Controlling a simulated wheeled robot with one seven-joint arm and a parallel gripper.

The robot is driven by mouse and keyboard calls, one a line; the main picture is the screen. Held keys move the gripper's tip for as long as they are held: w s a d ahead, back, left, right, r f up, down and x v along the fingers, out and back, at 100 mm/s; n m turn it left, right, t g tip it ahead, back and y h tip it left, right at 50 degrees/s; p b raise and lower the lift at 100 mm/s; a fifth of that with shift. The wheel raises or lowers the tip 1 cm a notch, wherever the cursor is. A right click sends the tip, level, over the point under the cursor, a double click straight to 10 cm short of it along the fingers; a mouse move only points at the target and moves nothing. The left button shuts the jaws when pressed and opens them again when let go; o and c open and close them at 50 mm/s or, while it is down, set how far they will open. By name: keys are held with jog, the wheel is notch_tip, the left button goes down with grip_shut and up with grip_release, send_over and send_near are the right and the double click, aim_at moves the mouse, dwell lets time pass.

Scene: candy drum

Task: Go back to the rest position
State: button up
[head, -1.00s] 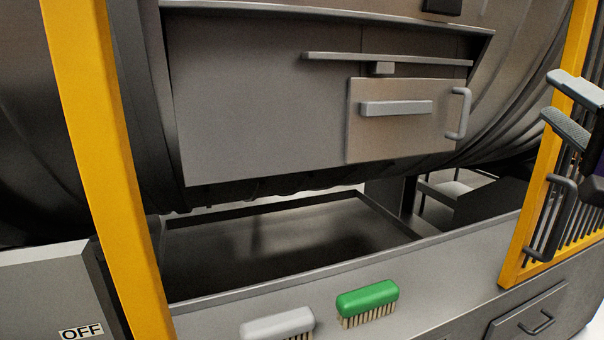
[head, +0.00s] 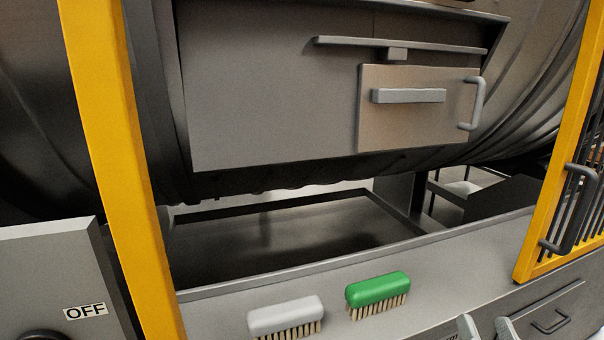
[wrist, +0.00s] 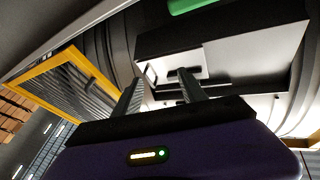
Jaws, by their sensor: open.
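My gripper shows in the wrist view (wrist: 158,92) with its two fingers apart and nothing between them. In the head view only its fingertips (head: 487,327) show at the bottom edge, right of the middle, in front of the ledge. The grey drum hatch (head: 270,90) is closed above, with a small door (head: 415,125) that has a bar and a side handle. The hatch and its small door also show in the wrist view, beyond the fingers. The gripper is apart from the hatch and from the brushes.
A green brush (head: 378,290) and a grey brush (head: 285,315) lie on the metal ledge (head: 440,262). An open tray (head: 290,240) sits below the drum. Yellow posts (head: 125,170) flank it, with a barred gate (head: 575,215) at right. An OFF label (head: 86,311) is at lower left.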

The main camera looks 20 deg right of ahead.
jog(key=s+a+f+n+g+y+b, duration=0.1)
jog(key=s+a+f+n+g+y, duration=0.1)
jog(key=s+a+f, duration=0.5)
jog(key=s+a+f+n+g+y+b, duration=0.1)
jog(key=s+a+f+n+g+y, duration=0.2)
jog(key=s+a+f, duration=0.5)
jog(key=s+f+n+y, duration=0.1)
jog(key=s+f+y, duration=0.1)
jog(key=s+f, duration=0.2)
jog(key=shift+f+v, duration=0.25)
jog(key=shift+v, duration=0.75)
